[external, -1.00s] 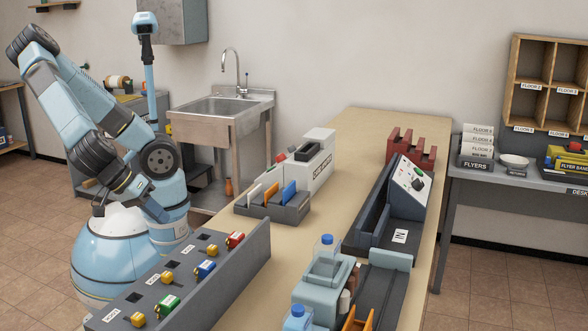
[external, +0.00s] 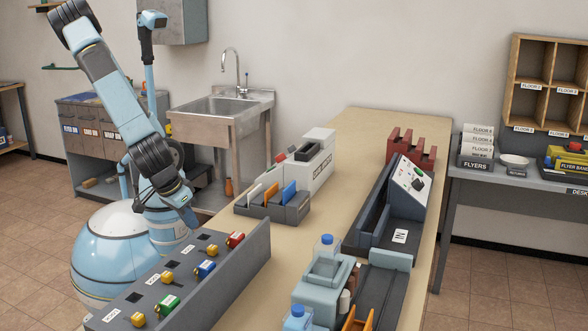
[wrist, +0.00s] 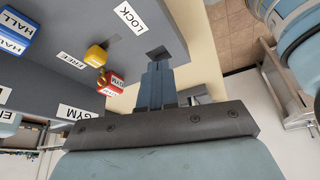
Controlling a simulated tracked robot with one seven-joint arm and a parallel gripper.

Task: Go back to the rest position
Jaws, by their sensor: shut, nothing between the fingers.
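My gripper (wrist: 157,82) is shut and empty in the wrist view, its two grey-blue fingers together. In the external view my arm rises to a high elbow and comes down to the wrist, with my gripper (external: 188,217) low beside the far end of the grey key panel (external: 215,275). The fingertips are too small there to make out. In the wrist view the panel's labelled face shows at upper left, with a dark square opening near the LOCK label (wrist: 132,18). I cannot tell whether the fingers touch the panel.
The panel carries red, blue, green and yellow tagged pieces. The long wooden table (external: 355,125) holds a card sorter (external: 272,207), a white box (external: 312,165) and a dark machine (external: 400,200). A sink (external: 222,105) and a drawer cabinet (external: 90,130) stand behind me.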

